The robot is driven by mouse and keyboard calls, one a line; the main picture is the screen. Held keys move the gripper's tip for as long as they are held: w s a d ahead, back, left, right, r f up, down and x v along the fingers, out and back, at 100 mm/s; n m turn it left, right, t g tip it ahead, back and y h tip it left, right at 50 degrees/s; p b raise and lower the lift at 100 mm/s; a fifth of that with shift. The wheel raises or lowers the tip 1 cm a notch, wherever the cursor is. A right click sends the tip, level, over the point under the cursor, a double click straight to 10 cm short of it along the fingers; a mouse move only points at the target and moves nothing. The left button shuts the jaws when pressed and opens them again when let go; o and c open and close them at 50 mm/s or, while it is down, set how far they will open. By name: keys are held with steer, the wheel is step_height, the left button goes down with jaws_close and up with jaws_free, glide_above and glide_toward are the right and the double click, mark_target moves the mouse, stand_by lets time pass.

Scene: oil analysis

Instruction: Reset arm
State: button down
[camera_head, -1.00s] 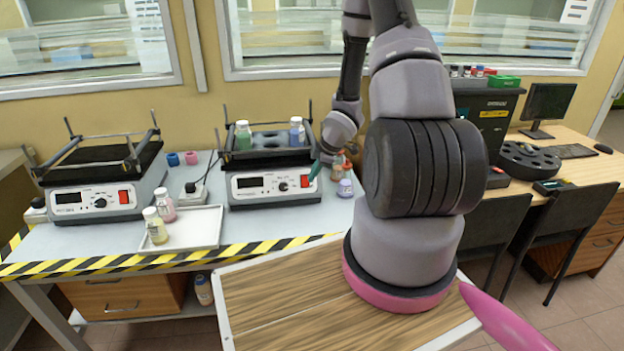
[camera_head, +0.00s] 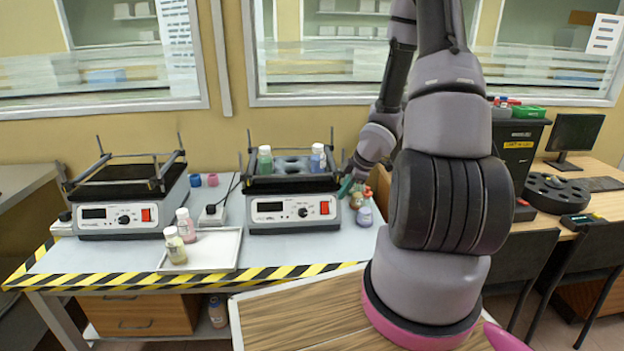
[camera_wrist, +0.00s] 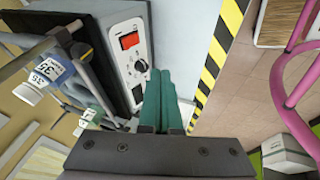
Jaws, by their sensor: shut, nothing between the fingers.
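My gripper (camera_head: 346,186) is at the right end of the shaker in the head view, just beyond its front right corner and above the bench. Its teal fingers are shut and empty in the wrist view (camera_wrist: 158,76), where they lie together over the bench top beside the shaker's front panel. My arm comes down from the upper right of the head view, and its lower part covers the right end of the bench. Part of the gripper is hidden behind my wrist in the head view.
The right shaker (camera_head: 292,210) holds a green bottle (camera_head: 265,160) and a blue bottle (camera_head: 317,158). A left shaker (camera_head: 120,215) and a white tray (camera_head: 215,250) with two bottles share the bench.

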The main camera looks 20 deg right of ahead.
step_height(320, 180, up, 24)
steer(key=s+d+m+t+h, duration=0.1)
steer(key=s+m+h, duration=0.3)
steer(key=m, duration=0.6)
steer(key=s+a+r+m+t+y, duration=0.1)
steer(key=s+a+r+m+y, duration=0.2)
steer(key=s+a+r+m, duration=0.5)
steer(key=s+a+r, duration=0.4)
steer(key=s+r, duration=0.1)
steer(key=s, duration=0.1)
steer(key=shift+s+r+m+t, duration=0.2)
steer(key=shift+s+m+t, duration=0.1)
steer(key=shift+s+m, duration=0.1)
